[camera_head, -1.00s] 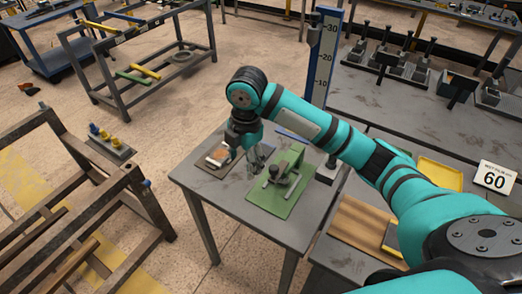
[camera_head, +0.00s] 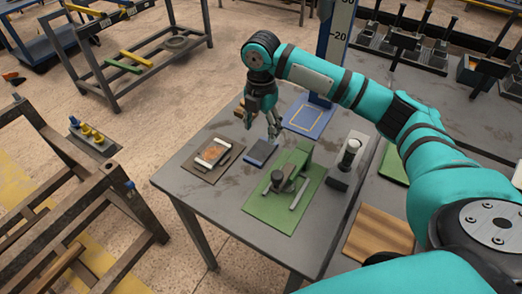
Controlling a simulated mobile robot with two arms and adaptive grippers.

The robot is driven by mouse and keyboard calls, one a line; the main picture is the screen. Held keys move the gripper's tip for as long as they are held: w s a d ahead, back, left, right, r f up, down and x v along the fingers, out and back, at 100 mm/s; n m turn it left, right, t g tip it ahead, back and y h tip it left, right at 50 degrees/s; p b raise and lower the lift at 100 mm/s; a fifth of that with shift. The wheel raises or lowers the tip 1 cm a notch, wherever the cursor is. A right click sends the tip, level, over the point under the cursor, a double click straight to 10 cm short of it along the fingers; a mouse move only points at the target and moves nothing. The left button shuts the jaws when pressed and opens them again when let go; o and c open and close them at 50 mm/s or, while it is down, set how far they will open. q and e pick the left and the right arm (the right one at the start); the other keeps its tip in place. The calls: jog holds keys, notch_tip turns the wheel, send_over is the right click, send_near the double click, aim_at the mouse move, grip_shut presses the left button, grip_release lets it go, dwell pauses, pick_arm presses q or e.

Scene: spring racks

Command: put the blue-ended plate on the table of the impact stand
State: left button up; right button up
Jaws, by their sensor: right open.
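A small dark slab with blue along its edge (camera_head: 261,152), which looks like the blue-ended plate, lies on the grey table between a brown mat and a green base. The impact stand shows a scale column (camera_head: 336,40) and a blue table with a yellow outline (camera_head: 306,117), bare on top. My right gripper (camera_head: 272,131) points down, open and empty, just behind the slab and left of the blue table. It seems slightly above the tabletop, but the exact height is hard to tell. My left gripper is out of view.
A brown mat (camera_head: 199,175) bears a white-ended piece (camera_head: 214,153). A green base (camera_head: 268,211) carries a clamp-like fixture. The grey table's left front area (camera_head: 190,206) is clear.

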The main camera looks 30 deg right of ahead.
aim_at(261, 150)
notch_tip(261, 150, down, 4)
jog(key=shift+r, duration=0.2)
notch_tip(261, 150, down, 4)
jog(key=shift+w+d+f+p, duration=0.1)
jog(key=shift+w+f+p, duration=0.1)
jog(key=shift+p, duration=0.4)
jog(key=shift+f, duration=0.3)
jog(key=c, duration=0.3)
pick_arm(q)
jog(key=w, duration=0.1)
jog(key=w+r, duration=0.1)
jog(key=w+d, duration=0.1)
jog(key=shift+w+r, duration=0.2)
pick_arm(e)
jog(key=shift+r, duration=0.1)
grip_shut()
jog(key=shift+r, duration=0.15)
